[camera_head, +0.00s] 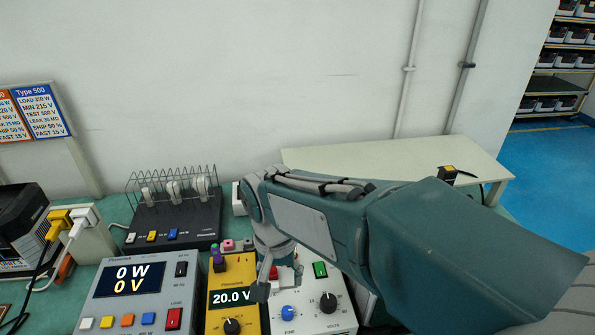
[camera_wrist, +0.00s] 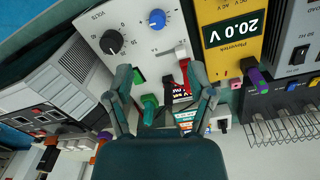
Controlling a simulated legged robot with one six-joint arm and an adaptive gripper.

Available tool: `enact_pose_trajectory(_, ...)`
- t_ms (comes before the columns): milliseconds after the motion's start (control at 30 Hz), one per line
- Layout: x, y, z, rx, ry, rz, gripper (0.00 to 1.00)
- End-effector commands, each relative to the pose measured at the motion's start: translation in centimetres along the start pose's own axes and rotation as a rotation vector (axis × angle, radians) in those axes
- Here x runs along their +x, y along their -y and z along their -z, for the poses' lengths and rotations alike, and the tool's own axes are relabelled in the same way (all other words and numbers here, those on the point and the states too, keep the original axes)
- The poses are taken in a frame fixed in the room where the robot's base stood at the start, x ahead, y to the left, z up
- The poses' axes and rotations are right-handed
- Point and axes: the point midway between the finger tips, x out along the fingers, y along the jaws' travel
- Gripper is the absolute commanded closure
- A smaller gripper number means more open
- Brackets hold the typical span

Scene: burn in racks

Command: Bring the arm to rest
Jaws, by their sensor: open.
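My arm reaches in from the right in the head view and bends down over the bench instruments. My gripper (camera_head: 264,284) points down between the yellow meter (camera_head: 218,316) and the white supply box (camera_head: 325,316). In the wrist view my gripper (camera_wrist: 160,72) has its two fingers spread apart, with nothing held between them. The white supply box (camera_wrist: 133,25), with its black and blue knobs, lies beyond the fingertips. A red part (camera_wrist: 185,76) shows close to one finger and a green part (camera_wrist: 150,102) between the fingers. I cannot tell whether the fingers touch anything.
A grey load unit (camera_head: 100,317) reading 0 W and 0 V stands left of the yellow meter, which reads 20.0 V. A black unit with a wire rack (camera_head: 172,224) is behind. A pale raised shelf (camera_head: 390,160) lies behind my arm. Shelving (camera_head: 560,88) stands far right.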

Motion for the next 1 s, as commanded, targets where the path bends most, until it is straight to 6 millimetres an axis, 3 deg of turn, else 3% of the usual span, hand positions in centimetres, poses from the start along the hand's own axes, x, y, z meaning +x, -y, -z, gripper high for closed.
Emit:
enact_pose_trajectory(167,-1.1,-2.2,0.2,0.002,-0.032,0.029,0.3)
enact_pose_trajectory(433,-4.2,-11.2,-0.9,-0.017,-0.189,0.106,0.3)
enact_pose_trajectory(700,-5.4,-18.6,-4.2,-0.043,-0.377,0.104,0.3)
enact_pose_trajectory(833,-5.3,-20.8,-5.7,-0.055,-0.451,0.081,0.3)
enact_pose_trajectory(1000,-5.2,-22.0,-6.6,-0.066,-0.494,0.06,0.3)
